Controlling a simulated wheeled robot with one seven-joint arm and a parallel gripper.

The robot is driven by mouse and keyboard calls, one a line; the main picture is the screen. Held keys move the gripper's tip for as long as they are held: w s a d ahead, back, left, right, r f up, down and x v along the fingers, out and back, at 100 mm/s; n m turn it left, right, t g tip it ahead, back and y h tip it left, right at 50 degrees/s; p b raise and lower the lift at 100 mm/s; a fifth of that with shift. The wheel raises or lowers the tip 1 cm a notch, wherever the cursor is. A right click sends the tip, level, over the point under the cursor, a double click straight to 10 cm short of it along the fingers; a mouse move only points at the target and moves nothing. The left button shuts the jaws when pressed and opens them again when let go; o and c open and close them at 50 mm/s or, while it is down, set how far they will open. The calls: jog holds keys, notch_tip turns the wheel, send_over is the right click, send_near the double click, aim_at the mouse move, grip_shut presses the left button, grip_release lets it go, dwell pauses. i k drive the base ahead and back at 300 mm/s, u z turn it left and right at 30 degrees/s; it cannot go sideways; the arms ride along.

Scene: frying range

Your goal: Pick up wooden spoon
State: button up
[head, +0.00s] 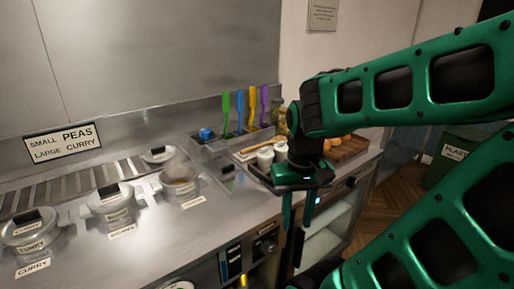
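What looks like the wooden spoon (257,146) is a thin tan stick lying slanted at the back of the counter, behind small white cups. Its right end runs close to my arm, and I cannot make out its bowl. My gripper (298,218) points down in front of the counter's front edge, to the right of and nearer than the spoon. Its two green fingers are apart, with nothing seen between them.
White cups (265,158) stand on a dark tray by the spoon. Coloured utensils (252,108) stand upright in a metal holder behind. A wooden board (350,147) with orange items is at right. Lidded pots (112,207) fill the left. Open shelves (322,243) are below the counter.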

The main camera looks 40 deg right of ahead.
aim_at(277, 139)
jog(key=u, duration=0.8)
jog(key=k, duration=1.2)
jog(key=z, duration=0.95)
jog(key=i, duration=1.5)
jog(key=u, duration=0.05)
